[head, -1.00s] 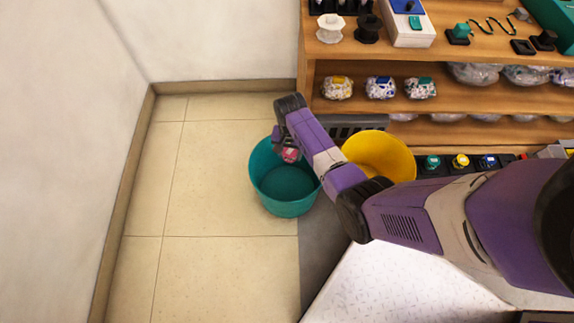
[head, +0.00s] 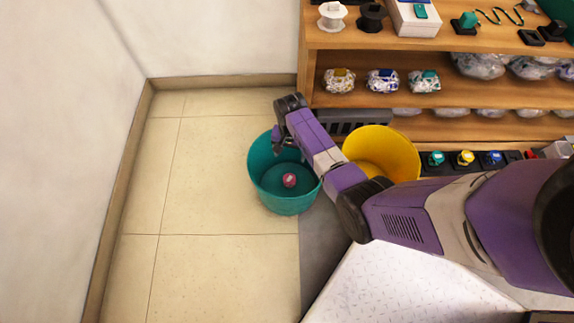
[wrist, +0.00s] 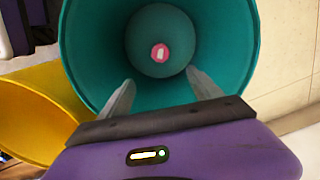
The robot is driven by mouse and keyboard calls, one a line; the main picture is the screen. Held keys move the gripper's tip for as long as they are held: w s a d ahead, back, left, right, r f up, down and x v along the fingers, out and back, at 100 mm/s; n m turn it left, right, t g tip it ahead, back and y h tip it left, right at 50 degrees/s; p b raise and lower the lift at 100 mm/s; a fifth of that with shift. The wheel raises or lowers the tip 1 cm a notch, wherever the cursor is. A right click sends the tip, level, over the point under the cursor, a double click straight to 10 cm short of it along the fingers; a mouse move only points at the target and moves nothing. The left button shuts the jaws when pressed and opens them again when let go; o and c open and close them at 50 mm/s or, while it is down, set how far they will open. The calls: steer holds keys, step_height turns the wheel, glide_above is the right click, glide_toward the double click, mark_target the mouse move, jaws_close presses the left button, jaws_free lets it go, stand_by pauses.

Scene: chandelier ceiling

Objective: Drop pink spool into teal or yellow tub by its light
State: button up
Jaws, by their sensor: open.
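The pink spool (head: 289,180) lies in the teal tub (head: 262,185), on or close to its bottom. It also shows in the wrist view (wrist: 159,52), apart from the fingers. My gripper (wrist: 158,88) is open and empty over the teal tub's mouth, its two fingers spread wide. In the head view my gripper (head: 279,145) is partly hidden by its own wrist. The yellow tub (head: 400,150) stands just right of the teal tub, partly behind my arm. I cannot make out a lit light for either tub.
A wooden shelf unit (head: 440,43) stands behind and right of the tubs, holding wrapped bundles (head: 383,80) and spools. Several coloured buttons (head: 465,158) sit in a row right of the yellow tub. Tiled floor (head: 205,190) left of the teal tub is clear.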

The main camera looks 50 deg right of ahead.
steer(key=shift+r, duration=0.1)
step_height(320, 180, up, 8)
steer(key=p, duration=0.3)
steer(key=shift+f+p, duration=0.2)
steer(key=shift+p, duration=0.2)
